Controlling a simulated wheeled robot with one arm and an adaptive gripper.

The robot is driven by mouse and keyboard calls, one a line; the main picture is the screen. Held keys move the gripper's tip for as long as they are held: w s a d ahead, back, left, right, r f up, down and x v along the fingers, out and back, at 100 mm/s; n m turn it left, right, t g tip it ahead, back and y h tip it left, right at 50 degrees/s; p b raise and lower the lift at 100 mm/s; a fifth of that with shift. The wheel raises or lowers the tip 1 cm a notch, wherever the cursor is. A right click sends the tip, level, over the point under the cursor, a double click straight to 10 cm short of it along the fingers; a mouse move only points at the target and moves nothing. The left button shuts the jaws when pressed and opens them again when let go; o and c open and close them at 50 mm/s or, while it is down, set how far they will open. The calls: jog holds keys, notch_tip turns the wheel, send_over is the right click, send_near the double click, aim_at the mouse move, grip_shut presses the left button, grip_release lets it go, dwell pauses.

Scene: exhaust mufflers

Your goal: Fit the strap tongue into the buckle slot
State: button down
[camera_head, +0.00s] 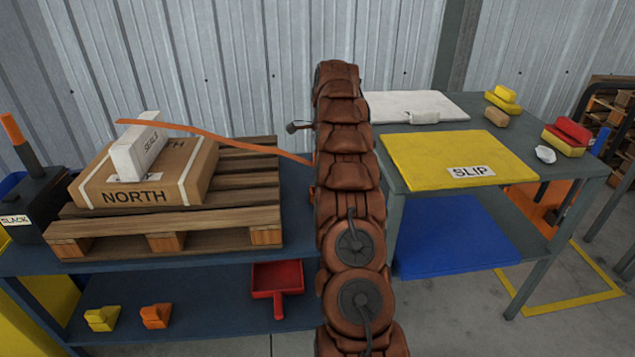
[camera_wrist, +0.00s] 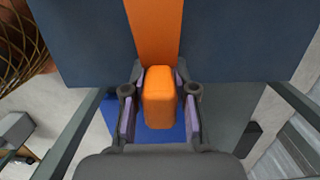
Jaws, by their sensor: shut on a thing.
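The orange strap (camera_head: 220,138) runs from above the white box across the carton and pallet to my arm, where its end is hidden. In the wrist view the strap (camera_wrist: 153,30) comes down over a dark blue surface to a thick orange tongue (camera_wrist: 159,98). My gripper (camera_wrist: 160,118) is shut on this tongue, with a purple-padded finger on each side. In the head view my arm hides the gripper. I cannot make out the buckle or its slot in either view.
A carton marked NORTH (camera_head: 140,180) bears a white box (camera_head: 137,150) on a wooden pallet (camera_head: 220,220). A black device with an orange handle (camera_head: 35,165) stands left of it. The table with the yellow SLIP mat (camera_head: 455,150) is right of my arm.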

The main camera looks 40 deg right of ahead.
jog(key=shift+f+b, duration=0.35)
jog(key=shift+f, duration=2.65)
jog(key=shift+a, duration=0.1)
jog(key=c, duration=0.9)
grip_release()
jog(key=shift+f, duration=0.1)
jog(key=shift+c, duration=0.2)
jog(key=r, duration=0.3)
jog(key=r+p, duration=0.1)
jog(key=r, duration=0.2)
jog(key=d+r, duration=0.1)
jog(key=r, duration=0.1)
jog(key=shift+s+r, duration=0.25)
jog(key=shift+r, duration=0.15)
jog(key=shift+s+d+r+p, duration=0.1)
jog(key=shift+s+r+p, duration=0.1)
jog(key=shift+r+p, duration=1.35)
jog(key=shift+r, duration=0.15)
